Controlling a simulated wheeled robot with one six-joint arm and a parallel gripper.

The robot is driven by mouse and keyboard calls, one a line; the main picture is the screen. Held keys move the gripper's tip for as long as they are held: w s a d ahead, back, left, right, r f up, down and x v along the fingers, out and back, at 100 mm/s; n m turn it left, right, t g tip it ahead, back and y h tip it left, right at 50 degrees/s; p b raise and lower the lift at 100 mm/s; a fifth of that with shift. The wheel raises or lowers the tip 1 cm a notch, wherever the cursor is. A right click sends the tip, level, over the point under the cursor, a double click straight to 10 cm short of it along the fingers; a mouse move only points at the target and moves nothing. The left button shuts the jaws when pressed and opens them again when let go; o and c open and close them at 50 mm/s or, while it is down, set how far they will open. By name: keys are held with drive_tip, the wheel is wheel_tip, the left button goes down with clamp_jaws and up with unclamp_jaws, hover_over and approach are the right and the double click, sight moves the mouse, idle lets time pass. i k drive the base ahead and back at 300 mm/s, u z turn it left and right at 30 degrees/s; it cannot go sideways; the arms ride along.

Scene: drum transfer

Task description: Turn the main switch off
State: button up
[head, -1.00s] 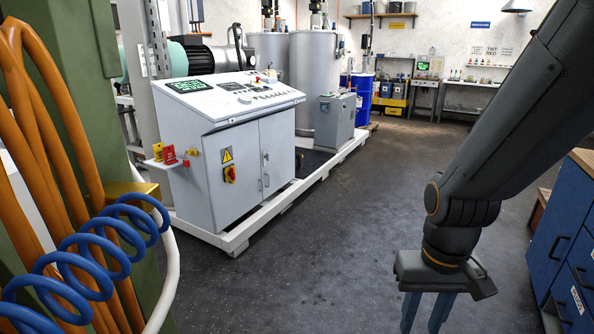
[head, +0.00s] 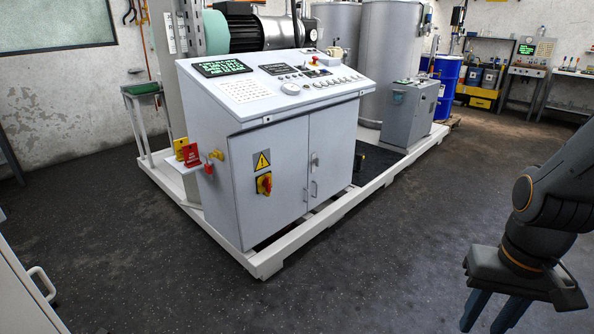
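The main switch (head: 264,184) is a red rotary handle on a yellow plate. It sits on the left door of the white control cabinet (head: 280,150), below a yellow warning triangle (head: 262,160). Its handle looks slanted, but its exact setting is too small to read. My gripper (head: 490,322) is at the lower right, pointing down, well apart from the cabinet. Its two blue fingers are spread with a gap between them, and I see nothing held. The fingertips run close to the bottom edge of the picture.
Red and yellow tags (head: 192,158) hang on a small shelf at the cabinet's left side. A white base frame (head: 268,262) runs along the floor before the cabinet. A pale cabinet (head: 22,295) is at lower left. The dark floor (head: 370,270) between is clear.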

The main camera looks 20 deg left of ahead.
sight(266, 183)
drive_tip(key=i, duration=0.1)
drive_tip(key=u, duration=1.15)
drive_tip(key=k, duration=0.65)
drive_tip(key=z, duration=0.75)
drive_tip(key=i, duration=1.85)
drive_tip(key=u, duration=0.6)
